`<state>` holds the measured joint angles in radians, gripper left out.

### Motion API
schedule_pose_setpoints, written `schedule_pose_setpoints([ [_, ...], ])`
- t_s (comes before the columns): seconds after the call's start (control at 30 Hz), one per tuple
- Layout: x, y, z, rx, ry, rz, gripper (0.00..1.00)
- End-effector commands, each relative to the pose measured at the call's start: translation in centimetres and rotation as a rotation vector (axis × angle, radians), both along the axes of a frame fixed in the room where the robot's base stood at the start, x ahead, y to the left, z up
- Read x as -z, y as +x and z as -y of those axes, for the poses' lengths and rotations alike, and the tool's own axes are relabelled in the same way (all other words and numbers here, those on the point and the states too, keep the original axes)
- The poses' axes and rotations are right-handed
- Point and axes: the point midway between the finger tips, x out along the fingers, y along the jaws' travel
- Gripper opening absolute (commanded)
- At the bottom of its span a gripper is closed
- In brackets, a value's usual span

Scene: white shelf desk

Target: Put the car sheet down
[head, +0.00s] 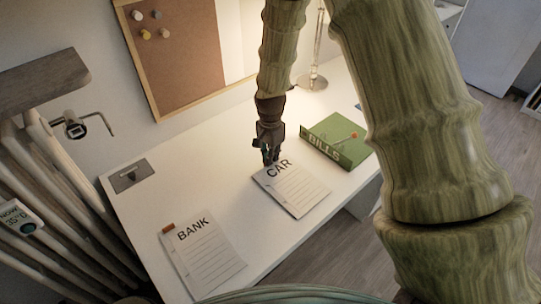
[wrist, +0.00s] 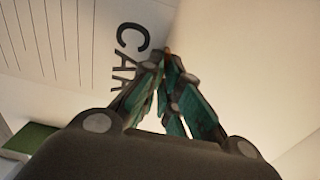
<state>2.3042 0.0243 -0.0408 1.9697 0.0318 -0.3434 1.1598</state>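The car sheet (head: 293,193) is a white lined page headed "CAR". It is at the middle of the white desk (head: 190,195), left of the bills tray. My gripper (head: 268,158) points down at the sheet's top left corner. In the wrist view, the fingers (wrist: 167,62) come together at the edge of the car sheet (wrist: 70,40), beside the heading. A small orange-brown tab (wrist: 168,49) shows at the fingertips, which look closed on it. I cannot tell whether the sheet lies flat on the desk or is slightly raised.
A green tray marked "BILLS" (head: 338,140) stands just right of the car sheet. A bank sheet (head: 203,255) with an orange tab lies at the front left. A lamp (head: 314,78) stands at the back. The desk between the sheets is clear.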

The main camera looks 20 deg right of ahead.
Motion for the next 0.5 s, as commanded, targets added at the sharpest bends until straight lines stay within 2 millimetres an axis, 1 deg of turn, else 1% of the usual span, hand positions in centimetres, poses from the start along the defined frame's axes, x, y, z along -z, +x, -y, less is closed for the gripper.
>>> schedule_pose_setpoints([
  [0.17,0.25,-0.02,0.02,0.0,0.0,-0.001,0.0],
  [0.27,0.25,0.0,0.01,0.0,0.0,0.0,0.18],
  [0.3,0.25,0.0,0.01,0.0,0.0,0.0,0.25],
  [0.33,0.26,0.0,0.01,0.0,0.0,0.0,0.27],
  [0.5,0.25,-0.01,0.01,0.0,0.0,0.0,0.27],
])
